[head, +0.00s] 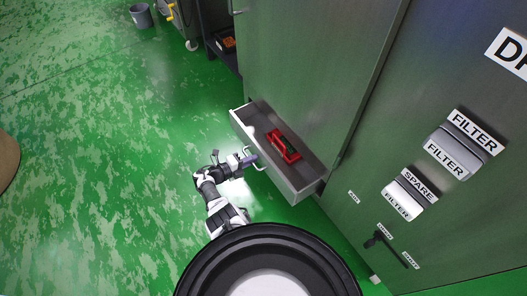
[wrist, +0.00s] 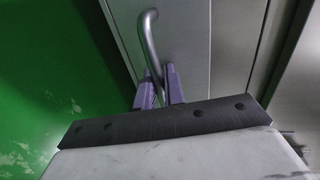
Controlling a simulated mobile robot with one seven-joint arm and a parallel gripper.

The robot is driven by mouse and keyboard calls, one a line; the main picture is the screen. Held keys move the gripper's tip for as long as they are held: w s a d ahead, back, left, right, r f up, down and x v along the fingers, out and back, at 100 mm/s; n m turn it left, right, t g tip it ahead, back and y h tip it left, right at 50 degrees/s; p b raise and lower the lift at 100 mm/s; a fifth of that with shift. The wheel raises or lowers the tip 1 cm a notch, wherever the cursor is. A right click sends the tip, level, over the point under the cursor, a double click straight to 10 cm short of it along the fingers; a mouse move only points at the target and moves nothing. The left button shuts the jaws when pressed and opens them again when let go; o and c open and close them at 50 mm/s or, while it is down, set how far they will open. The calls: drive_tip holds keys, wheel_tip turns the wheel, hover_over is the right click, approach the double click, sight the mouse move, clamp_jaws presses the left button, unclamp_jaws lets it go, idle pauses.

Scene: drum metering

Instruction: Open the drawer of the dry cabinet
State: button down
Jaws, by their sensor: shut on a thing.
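The dry cabinet (head: 300,60) is a tall grey metal cabinet. Its drawer (head: 302,184), low on the cabinet, stands pulled out. A red-framed item (head: 283,146) lies inside the drawer. The drawer's bar handle (head: 247,152) is on its front face; it also shows in the wrist view (wrist: 149,32) as a bent metal bar. My gripper (head: 252,160) is at the handle, its purple fingers shut on the bar, as the wrist view (wrist: 160,88) also shows. Part of the bar is hidden between the fingers.
Boxes labelled FILTER (head: 446,157) and SPARE FILTER (head: 403,200) are on the grey panel at the right. A dark shelf unit (head: 222,42) and a grey bucket (head: 141,15) stand at the back.

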drive_tip(key=f+v, duration=0.2)
drive_tip(key=v, duration=0.7)
drive_tip(key=shift+s+a, duration=0.35)
drive_tip(key=shift+a, duration=0.15)
drive_tip(key=c, duration=1.8)
unclamp_jaws()
drive_tip(key=shift+c, duration=0.2)
drive_tip(key=v, duration=1.3)
drive_tip(key=shift+s+a, duration=0.2)
drive_tip(key=shift+a, duration=0.1)
drive_tip(key=shift+r, duration=0.1)
